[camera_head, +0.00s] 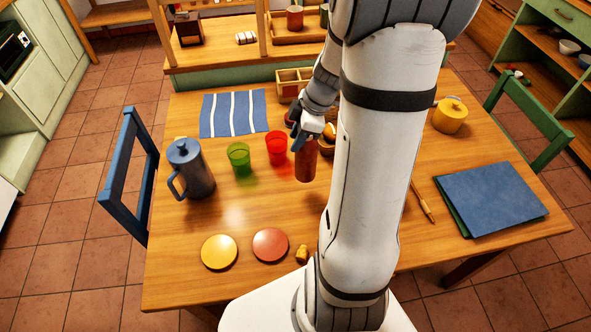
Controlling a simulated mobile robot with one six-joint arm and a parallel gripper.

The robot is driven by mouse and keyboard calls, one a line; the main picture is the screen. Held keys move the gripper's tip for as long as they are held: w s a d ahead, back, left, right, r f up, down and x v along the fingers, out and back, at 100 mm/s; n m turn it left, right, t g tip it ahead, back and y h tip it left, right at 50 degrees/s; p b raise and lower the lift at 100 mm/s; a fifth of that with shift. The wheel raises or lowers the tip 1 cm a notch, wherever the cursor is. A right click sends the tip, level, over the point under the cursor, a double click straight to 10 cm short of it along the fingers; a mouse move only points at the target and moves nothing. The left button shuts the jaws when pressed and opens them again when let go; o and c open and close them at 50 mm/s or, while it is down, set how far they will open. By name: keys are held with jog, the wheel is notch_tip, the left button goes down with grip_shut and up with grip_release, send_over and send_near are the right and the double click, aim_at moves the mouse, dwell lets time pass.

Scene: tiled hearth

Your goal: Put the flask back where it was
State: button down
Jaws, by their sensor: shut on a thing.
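The flask (306,166) is a dark red-brown cylinder, upright, near the middle of the wooden table. My gripper (304,143) is shut on its upper part from above, and my wrist and the jaws hide its top. I cannot tell whether its base touches the table or hangs slightly above it. The flask is just right of a red cup (276,148) and in front of a bowl (326,148) with orange-yellow contents, partly hidden by my arm.
A green cup (239,160) and a blue-grey jug (193,171) stand left. A striped cloth (234,113), divided box (288,89) and yellow pot (450,116) lie farther back. Yellow (219,252) and orange (270,244) discs lie in front; a blue folder (492,198) lies right.

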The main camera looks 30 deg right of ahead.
aim_at(296, 157)
notch_tip(296, 157, down, 4)
jog(key=shift+w+a+r, duration=0.1)
jog(key=shift+w+r, duration=0.05)
jog(key=shift+r, duration=0.1)
jog(key=shift+f, duration=2.05)
jog(key=c, duration=1)
grip_release()
